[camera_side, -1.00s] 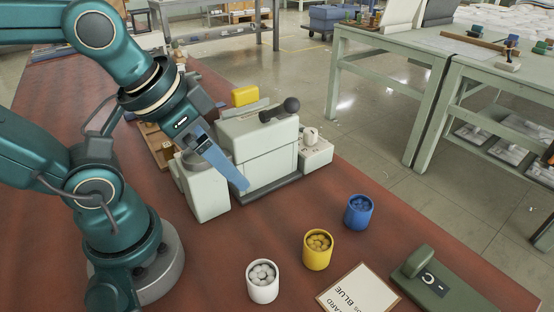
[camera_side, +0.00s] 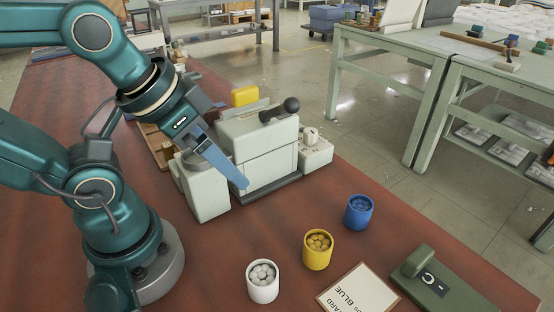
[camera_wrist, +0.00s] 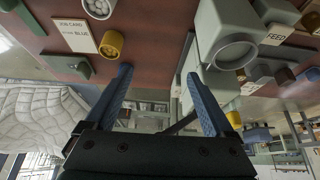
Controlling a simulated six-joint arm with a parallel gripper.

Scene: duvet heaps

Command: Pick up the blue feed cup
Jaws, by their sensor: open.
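The blue feed cup (camera_side: 359,212) stands upright on the red-brown bench in the side view, full of small rounded blue pieces. A yellow cup (camera_side: 318,249) and a white cup (camera_side: 263,281) stand in a row with it, nearer the camera. My gripper (camera_side: 241,184) is well to the left of the blue cup, in front of the pale machine, and holds nothing. In the wrist view my gripper (camera_wrist: 159,72) shows two blue fingers spread apart with nothing between them. The yellow cup (camera_wrist: 112,45) shows there too; I cannot make out the blue cup.
A job card reading BLUE (camera_side: 358,294) and a green block with a dark label (camera_side: 436,281) lie right of the cups. The pale machine (camera_side: 257,150) with a black-knobbed lever stands close beside my gripper. Bare bench lies between machine and cups.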

